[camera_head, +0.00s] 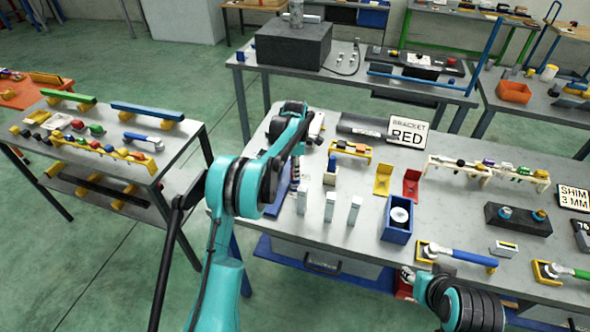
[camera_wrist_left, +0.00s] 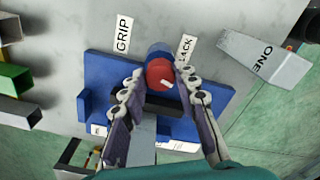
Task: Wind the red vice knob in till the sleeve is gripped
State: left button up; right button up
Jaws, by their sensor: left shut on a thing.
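The red vice knob (camera_wrist_left: 160,73) sits on a blue vice (camera_wrist_left: 98,88) with a dark block, in the left wrist view. Labels reading GRIP (camera_wrist_left: 122,33) and, partly covered, what looks like SLACK (camera_wrist_left: 185,50) lie on either side of the knob. My left gripper (camera_wrist_left: 162,80) is shut on the knob, one finger at each side. In the head view my left arm (camera_head: 245,185) reaches over the vice and mostly hides it. A grey piece (camera_wrist_left: 143,140) shows between the fingers; I cannot tell whether it is the sleeve or whether it is gripped. My right gripper (camera_head: 425,283) is near the front edge, its fingers unclear.
Several grey upright blocks (camera_head: 329,206) stand right of the vice; one marked ONE (camera_wrist_left: 263,58) shows close by in the wrist view. A blue box (camera_head: 396,230) with a white roll stands further right. Several green and grey tubes (camera_wrist_left: 15,80) lie left in the wrist view.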

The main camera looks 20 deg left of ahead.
pick_arm(q)
jog(key=m, duration=1.2)
jog(key=shift+m, duration=0.4)
jog(key=m, duration=1.3)
jog(key=o, duration=1.2)
jog(key=shift+c, duration=0.2)
jog(key=shift+r, duration=0.1)
